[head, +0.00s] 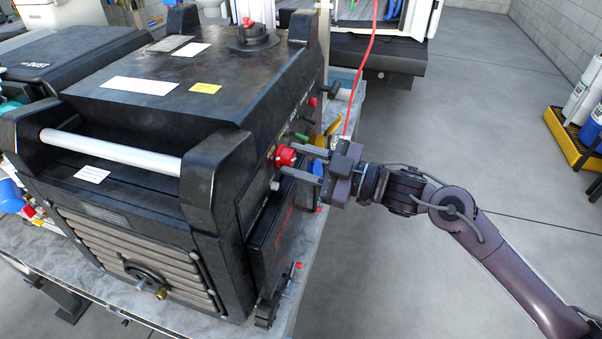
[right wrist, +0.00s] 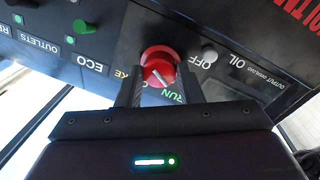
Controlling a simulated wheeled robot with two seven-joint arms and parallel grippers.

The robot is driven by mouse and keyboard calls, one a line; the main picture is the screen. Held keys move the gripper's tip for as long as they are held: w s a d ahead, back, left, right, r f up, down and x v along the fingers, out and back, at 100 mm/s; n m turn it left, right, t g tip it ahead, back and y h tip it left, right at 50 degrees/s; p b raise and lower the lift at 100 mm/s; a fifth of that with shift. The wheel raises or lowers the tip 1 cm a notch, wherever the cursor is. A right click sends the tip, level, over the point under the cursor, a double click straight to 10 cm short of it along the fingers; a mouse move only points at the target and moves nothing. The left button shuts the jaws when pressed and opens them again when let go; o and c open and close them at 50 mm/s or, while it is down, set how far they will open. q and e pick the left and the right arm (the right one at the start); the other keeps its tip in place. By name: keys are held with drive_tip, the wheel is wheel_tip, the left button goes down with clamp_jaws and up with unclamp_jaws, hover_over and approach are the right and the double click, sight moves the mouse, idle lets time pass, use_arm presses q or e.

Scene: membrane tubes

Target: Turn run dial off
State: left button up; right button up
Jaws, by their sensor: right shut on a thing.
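The run dial is a red round knob (head: 285,156) on the right-hand side panel of the black generator (head: 175,92). In the right wrist view the dial (right wrist: 158,60) sits among the labels OFF, RUN and one partly hidden label ending in KE. A pale mark on its face appears to point toward RUN. My right gripper (head: 291,160) is shut on the dial, one finger on each side. The fingers also show in the right wrist view (right wrist: 160,82). My left gripper is not in view.
A green ECO switch (right wrist: 84,27) and a grey OIL knob (right wrist: 209,53) sit beside the dial. A red cable (head: 365,65) hangs behind my right gripper. The generator stands on a grey table (head: 312,262).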

drive_tip(key=shift+n+y+b, duration=0.4)
drive_tip(key=shift+n+b, duration=3.3)
drive_tip(key=shift+b, duration=0.45)
drive_tip(key=o, duration=1)
drive_tip(key=shift+c, duration=0.2)
